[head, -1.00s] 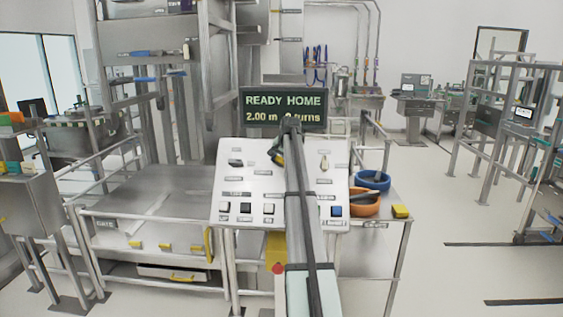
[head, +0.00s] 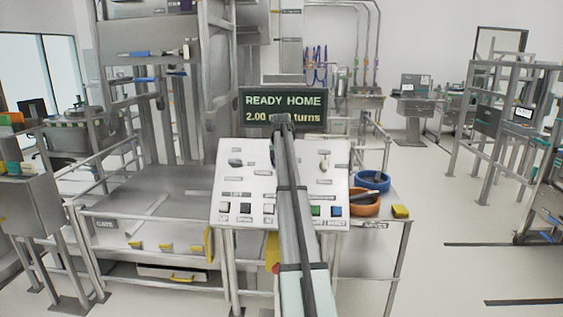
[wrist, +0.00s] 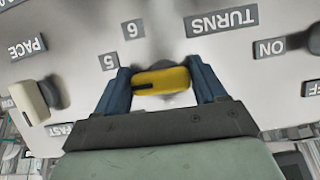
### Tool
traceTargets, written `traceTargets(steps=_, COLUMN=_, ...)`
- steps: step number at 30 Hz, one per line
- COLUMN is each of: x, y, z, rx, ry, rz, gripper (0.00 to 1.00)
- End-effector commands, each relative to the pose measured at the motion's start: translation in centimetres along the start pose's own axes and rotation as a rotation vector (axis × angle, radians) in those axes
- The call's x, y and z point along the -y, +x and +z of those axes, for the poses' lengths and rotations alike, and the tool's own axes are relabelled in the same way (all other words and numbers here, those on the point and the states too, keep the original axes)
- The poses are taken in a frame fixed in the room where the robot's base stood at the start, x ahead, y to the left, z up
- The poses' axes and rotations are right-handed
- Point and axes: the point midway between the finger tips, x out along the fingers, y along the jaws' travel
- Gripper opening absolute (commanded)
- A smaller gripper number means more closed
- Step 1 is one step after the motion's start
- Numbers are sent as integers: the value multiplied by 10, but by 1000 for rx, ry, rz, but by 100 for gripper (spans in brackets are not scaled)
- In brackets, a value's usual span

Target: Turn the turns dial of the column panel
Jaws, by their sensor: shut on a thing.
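The column panel (head: 233,194) is a sloped white board with knobs, labels and a row of buttons. In the wrist view, the turns dial (wrist: 168,81) is a yellow bar knob with a dark mark on its left end, below the TURNS label (wrist: 222,21) and the tags 6 and 5. My gripper (wrist: 159,70) is shut on it, with one blue finger against each end. In the head view my arm hides the dial and most of the gripper.
A dark display (head: 283,103) above the panel reads READY HOME and 2.00 m; my arm covers the turns number. The pace knob (wrist: 35,100) is left of my gripper. A blue bowl (head: 373,180), an orange bowl (head: 364,203) and a yellow block (head: 401,212) are at the right.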

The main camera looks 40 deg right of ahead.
Motion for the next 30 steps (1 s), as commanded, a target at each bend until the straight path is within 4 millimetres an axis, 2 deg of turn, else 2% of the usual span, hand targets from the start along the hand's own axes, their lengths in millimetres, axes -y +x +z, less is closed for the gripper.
traceTargets(steps=18, x=2, y=-1, z=-2, rx=-1, ry=-532, rz=230, gripper=40)
traceTargets(steps=30, x=1, y=-2, z=-3, rx=-2, ry=-767, rz=333, gripper=40)
